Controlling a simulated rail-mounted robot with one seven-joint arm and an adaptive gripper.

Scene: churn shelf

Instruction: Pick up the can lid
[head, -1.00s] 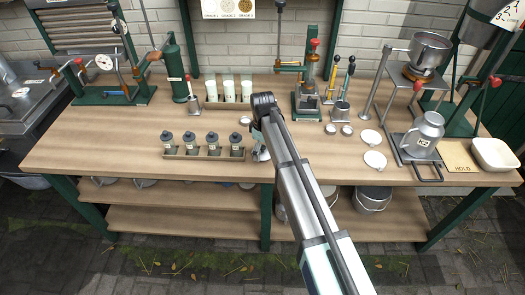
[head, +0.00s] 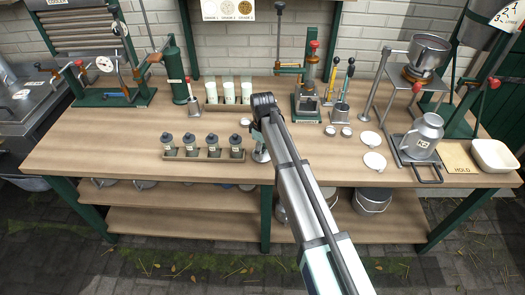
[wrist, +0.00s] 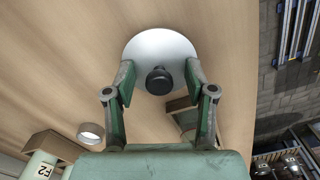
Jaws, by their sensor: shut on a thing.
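The can lid (wrist: 160,46), a pale round disc with a dark knob (wrist: 159,80) in its middle, is in the wrist view. My gripper (wrist: 160,76) is around it, one green finger on each side, and is shut on it. The exact contact at the fingertips is hard to see.
A rack of several dark-capped bottles (head: 213,146) is left of my gripper, with white-filled tubes (head: 228,93) behind. Two white discs (head: 374,162) and a metal can (head: 423,136) are to the right. The left bench top (head: 100,140) is clear.

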